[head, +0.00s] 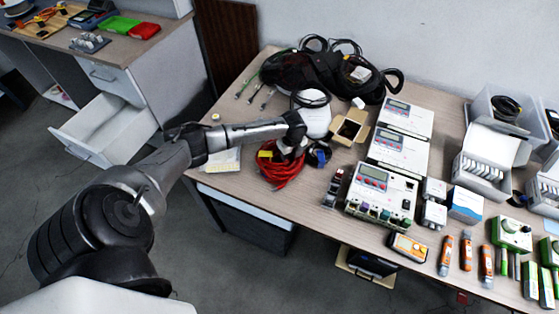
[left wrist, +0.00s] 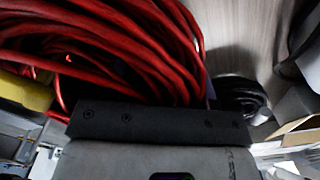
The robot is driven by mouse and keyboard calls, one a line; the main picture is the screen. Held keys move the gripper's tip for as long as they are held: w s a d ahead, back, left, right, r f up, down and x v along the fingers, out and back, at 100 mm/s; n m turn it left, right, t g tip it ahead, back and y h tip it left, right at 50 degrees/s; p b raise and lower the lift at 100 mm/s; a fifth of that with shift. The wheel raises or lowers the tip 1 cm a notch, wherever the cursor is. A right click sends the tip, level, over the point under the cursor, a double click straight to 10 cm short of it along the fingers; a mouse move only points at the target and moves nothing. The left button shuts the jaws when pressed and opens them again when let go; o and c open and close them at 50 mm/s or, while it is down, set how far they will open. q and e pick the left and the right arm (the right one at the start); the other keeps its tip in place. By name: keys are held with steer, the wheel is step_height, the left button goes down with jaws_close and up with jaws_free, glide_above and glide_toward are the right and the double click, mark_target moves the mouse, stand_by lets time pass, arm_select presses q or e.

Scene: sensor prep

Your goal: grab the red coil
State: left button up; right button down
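The red coil (head: 283,174) of cable lies on the wooden table near its left front edge. It fills the upper left of the left wrist view (left wrist: 100,45), very close to the camera. My left gripper (head: 288,152) is right above the coil, pointing down at it. The dark edge of my left gripper (left wrist: 160,125) crosses in front of the coil in the left wrist view. Its fingertips are hidden, so I cannot tell whether they are open or around any strands. My right gripper is not in view.
A yellow piece (head: 265,155) sits at the coil's left edge. A small dark coil (head: 319,154) lies just right of it. An open cardboard box (head: 350,128) and a white rounded device (head: 313,117) stand behind. White instruments (head: 382,190) stand to the right.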

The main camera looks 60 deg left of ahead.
arm_select(q)
steer(key=c, duration=0.7)
steer(key=shift+c, duration=0.5)
steer(key=shift+r, duration=0.15)
